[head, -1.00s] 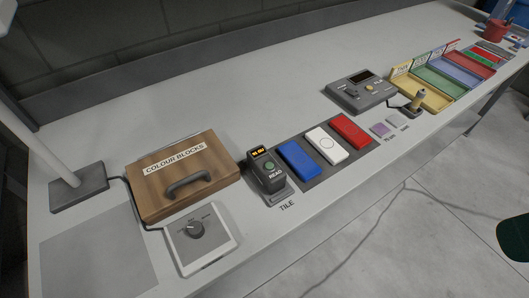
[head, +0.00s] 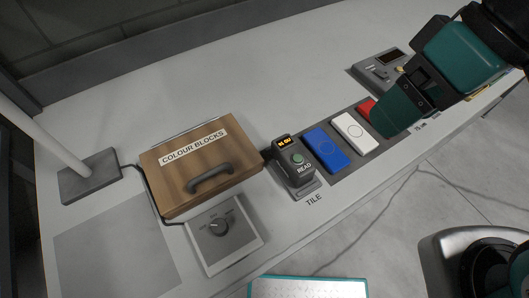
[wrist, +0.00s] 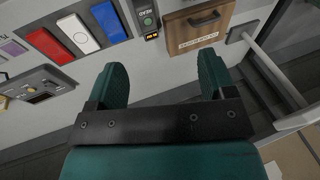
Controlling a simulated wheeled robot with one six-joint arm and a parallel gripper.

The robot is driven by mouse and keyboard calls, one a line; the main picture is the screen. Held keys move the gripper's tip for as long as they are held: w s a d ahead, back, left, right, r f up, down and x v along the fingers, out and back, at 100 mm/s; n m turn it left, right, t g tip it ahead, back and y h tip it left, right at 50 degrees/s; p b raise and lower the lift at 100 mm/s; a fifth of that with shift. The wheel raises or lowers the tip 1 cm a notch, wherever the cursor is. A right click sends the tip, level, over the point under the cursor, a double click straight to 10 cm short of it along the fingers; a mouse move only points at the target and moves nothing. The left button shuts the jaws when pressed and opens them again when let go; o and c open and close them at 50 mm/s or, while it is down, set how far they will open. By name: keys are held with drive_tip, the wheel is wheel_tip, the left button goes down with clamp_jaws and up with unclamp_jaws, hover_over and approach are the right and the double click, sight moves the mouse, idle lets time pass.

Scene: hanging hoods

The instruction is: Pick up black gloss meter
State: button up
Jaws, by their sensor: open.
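A wooden COLOUR BLOCKS box (head: 200,165) stands left of the meter, and a dial box (head: 222,232) is in front of it. Blue (head: 326,149) and white (head: 355,132) tiles lie to its right. The lamp base (head: 89,176) is at far left. The bench behind is clear.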

drive_tip(key=w+a+f+h+b, duration=0.2)
drive_tip(key=w+a+f+b, duration=0.1)
drive_tip(key=w+a+f, duration=0.15)
drive_tip(key=h+b, duration=0.2)
hover_over(293, 153)
wheel_tip(293, 153, down, 8)
wheel_tip(293, 153, down, 10)
drive_tip(key=shift+w+f+p, duration=0.1)
drive_tip(key=shift+f+p, duration=0.15)
drive_tip(key=shift+p, duration=0.05)
drive_tip(key=shift+s+f+p, duration=0.2)
drive_tip(key=shift+f+p, duration=0.3)
drive_tip(key=shift+f, duration=2.55)
drive_tip(key=c, duration=1.3)
wheel_tip(293, 153, up, 20)
drive_tip(key=shift+b, duration=0.35)
